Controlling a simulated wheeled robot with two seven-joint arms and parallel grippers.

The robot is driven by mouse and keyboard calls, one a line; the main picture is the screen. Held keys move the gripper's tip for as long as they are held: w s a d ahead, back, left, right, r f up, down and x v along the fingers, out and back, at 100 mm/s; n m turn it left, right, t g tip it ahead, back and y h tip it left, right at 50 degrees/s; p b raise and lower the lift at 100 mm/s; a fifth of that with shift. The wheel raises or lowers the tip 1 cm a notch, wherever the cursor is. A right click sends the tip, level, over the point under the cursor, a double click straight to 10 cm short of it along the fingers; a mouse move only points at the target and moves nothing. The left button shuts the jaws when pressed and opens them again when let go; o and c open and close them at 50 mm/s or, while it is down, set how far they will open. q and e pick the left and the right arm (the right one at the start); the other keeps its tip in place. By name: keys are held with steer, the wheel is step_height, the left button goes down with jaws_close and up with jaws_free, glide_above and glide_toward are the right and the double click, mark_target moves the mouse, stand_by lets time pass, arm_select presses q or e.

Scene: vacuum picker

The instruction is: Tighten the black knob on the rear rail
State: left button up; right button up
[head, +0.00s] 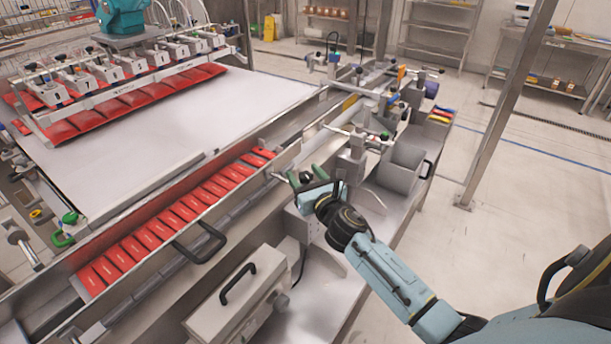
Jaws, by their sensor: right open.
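My right arm comes in from the lower right. Its gripper (298,184) is open beside the metal rail assembly, near a clamp post (352,160) with a small green part next to it. Nothing can be seen held between the fingers. Several small dark knobs and clamps sit along the rail (345,118) farther back. I cannot tell for sure which one is the black knob on the rear rail. The fingertips are small and partly hidden by the wrist. My left gripper is not in view.
A row of red packets (170,222) lies in the channel left of my gripper, beside a white conveyor belt (160,130). A suction picker head (120,75) hangs over the belt. A grey bin (402,165) stands right of the rail. A metal box (238,305) with a black handle is in front.

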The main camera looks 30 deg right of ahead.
steer(key=c, duration=1)
steer(key=shift+o, duration=0.2)
